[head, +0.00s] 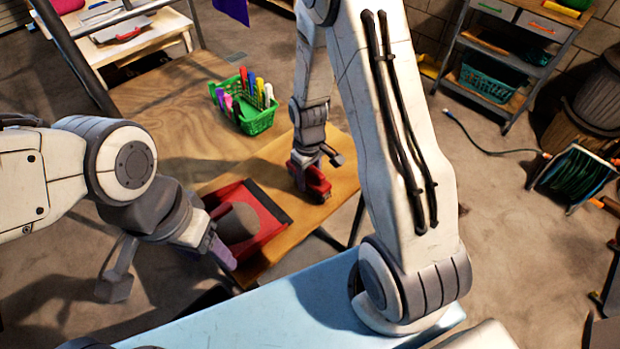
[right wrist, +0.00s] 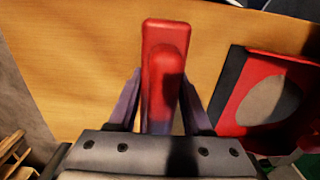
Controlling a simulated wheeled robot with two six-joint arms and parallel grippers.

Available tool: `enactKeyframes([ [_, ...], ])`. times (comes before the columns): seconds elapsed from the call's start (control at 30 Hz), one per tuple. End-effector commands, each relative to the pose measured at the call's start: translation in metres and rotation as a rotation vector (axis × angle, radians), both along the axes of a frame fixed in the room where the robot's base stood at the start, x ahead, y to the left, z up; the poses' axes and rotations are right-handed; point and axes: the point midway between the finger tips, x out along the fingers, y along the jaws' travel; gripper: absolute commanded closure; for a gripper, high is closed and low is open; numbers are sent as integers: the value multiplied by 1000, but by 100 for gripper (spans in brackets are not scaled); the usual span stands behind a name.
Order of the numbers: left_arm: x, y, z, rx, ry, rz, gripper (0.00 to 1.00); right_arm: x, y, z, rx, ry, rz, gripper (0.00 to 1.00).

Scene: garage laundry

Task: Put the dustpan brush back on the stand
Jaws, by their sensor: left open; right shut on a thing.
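The red dustpan brush (head: 315,184) is in my right gripper (head: 313,170), low over the right part of the wooden table. In the right wrist view the red brush (right wrist: 164,55) stands out between the two fingers; its underside is hidden. A red, dustpan-like tray (head: 272,226) with a black edge lies on the table to the left of the brush. A grey rounded thing (head: 238,222) stands in it; I cannot tell whether this is the stand. My left gripper (head: 168,274) is open and empty, with one finger close to the tray's near left side.
A green basket (head: 258,120) of colourful items stands farther back on the table (head: 175,90). A light blue surface (head: 270,308) lies in front. A shelf cart (head: 505,60) and a green hose reel (head: 575,178) stand at right. Bare wood surrounds the brush.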

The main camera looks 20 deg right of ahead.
Motion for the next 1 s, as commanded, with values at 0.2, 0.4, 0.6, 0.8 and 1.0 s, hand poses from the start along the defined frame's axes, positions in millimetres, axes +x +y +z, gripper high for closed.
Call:
enactKeyframes([
  [0.2, 0, 0, 2, 0, 0, 0, 38, 1, -1, -13, 0, -3, -1, 100],
  [0.4, 0, 0, 1, 0, 0, 0, 38, 1, -1, -14, 0, -2, 0, 100],
  [0.6, 0, 0, 0, 0, 0, 0, 38, 1, -1, -16, 0, -2, 0, 20],
  [0.8, 0, 0, 0, 0, 0, 0, 38, 0, -1, -16, 0, -2, 0, 20],
  [1.0, 0, 0, 2, 0, 0, 0, 38, 1, -1, -10, 0, -4, 0, 20],
])
